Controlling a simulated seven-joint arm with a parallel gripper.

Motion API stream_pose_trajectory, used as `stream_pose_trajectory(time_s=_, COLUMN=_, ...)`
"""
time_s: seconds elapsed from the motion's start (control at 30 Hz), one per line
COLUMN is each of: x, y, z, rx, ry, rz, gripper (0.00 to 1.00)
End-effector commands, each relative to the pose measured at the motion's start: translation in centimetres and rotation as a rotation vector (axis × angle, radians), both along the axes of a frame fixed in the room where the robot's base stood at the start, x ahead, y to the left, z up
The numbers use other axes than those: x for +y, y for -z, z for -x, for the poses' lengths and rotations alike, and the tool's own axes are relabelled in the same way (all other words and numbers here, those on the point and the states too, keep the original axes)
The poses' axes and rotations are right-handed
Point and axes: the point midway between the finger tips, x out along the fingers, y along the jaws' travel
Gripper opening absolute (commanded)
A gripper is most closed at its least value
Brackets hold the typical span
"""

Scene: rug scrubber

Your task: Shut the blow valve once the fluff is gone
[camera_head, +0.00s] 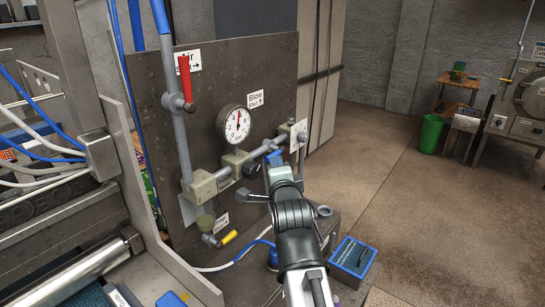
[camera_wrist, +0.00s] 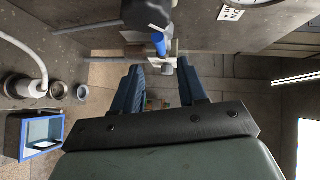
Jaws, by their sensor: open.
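The panel (camera_head: 165,100) carries a horizontal pipe with valve fittings, below a label (camera_head: 256,99) that reads "Blow" and "Shut". In the wrist view a blue handle (camera_wrist: 159,43) on a pale fitting, apparently the blow valve's, lies ahead of my gripper (camera_wrist: 160,72), roughly in line with the gap between its fingers. My gripper is open and empty, with its two blue fingers apart. In the head view my gripper (camera_head: 273,159) is close to the pipe, and my wrist partly hides that area. I cannot make out any fluff.
A red lever (camera_head: 185,79) stands upright on the air pipe, left of a round gauge (camera_head: 233,123). A black knob (camera_head: 250,169) is close left of my gripper. A yellow-handled valve (camera_head: 229,237) sits lower. A blue box (camera_head: 352,258) stands right of my arm; open floor lies beyond.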

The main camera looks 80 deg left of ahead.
Motion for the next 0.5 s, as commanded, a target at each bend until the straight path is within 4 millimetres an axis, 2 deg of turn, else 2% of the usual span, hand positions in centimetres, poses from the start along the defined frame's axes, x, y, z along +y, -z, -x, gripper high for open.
stream_pose_trajectory(time_s=0.03, x=1.2, y=0.1, z=0.0, rx=0.000, ry=0.000, rz=0.001, gripper=0.42)
stream_pose_trajectory(time_s=0.1, x=2.4, y=0.2, z=0.0, rx=-0.001, ry=0.000, rz=0.001, gripper=0.42)
stream_pose_trajectory(time_s=0.5, x=9.0, y=1.1, z=-0.1, rx=-0.001, ry=0.000, rz=0.000, gripper=0.42)
